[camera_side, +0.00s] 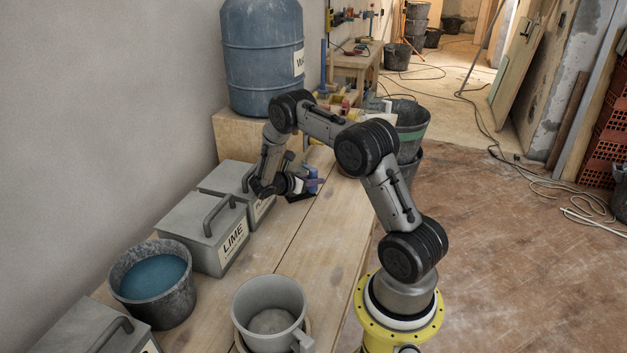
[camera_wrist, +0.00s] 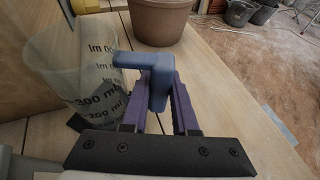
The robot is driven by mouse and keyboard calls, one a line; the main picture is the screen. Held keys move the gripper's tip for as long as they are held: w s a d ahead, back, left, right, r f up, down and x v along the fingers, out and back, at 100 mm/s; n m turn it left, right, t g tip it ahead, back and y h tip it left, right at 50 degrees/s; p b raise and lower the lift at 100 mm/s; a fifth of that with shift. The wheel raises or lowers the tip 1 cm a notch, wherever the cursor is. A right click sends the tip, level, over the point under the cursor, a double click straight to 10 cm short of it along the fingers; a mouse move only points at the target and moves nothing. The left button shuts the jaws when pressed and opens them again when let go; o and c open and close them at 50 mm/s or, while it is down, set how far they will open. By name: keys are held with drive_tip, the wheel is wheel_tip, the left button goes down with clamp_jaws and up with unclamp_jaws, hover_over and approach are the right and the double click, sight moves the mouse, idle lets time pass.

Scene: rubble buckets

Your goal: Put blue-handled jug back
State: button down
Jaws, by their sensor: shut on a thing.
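The jug (camera_wrist: 72,78) is clear, with dark printed lettering such as 300 ml, and fills the left of the wrist view. Its blue handle (camera_wrist: 150,64) stands between the purple fingers of my gripper (camera_wrist: 161,85), which are shut on it. In the side view my gripper (camera_side: 308,184) is low over the far part of the bench, with the blue handle (camera_side: 311,173) at its fingers. The clear body is hard to make out there. A dark flat patch (camera_side: 300,198) lies below. I cannot tell whether the jug's base touches anything.
A brown pot (camera_wrist: 158,20) stands just beyond the handle. Grey lidded boxes (camera_side: 203,232), a bucket of blue liquid (camera_side: 153,299) and a big grey mug (camera_side: 250,318) stand nearer on the bench (camera_side: 318,232). A blue barrel (camera_side: 262,60) stands on a wooden block (camera_side: 235,135) behind.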

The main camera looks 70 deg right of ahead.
drive_tip(key=shift+f, duration=0.15)
drive_tip(key=c, duration=0.7)
unclamp_jaws()
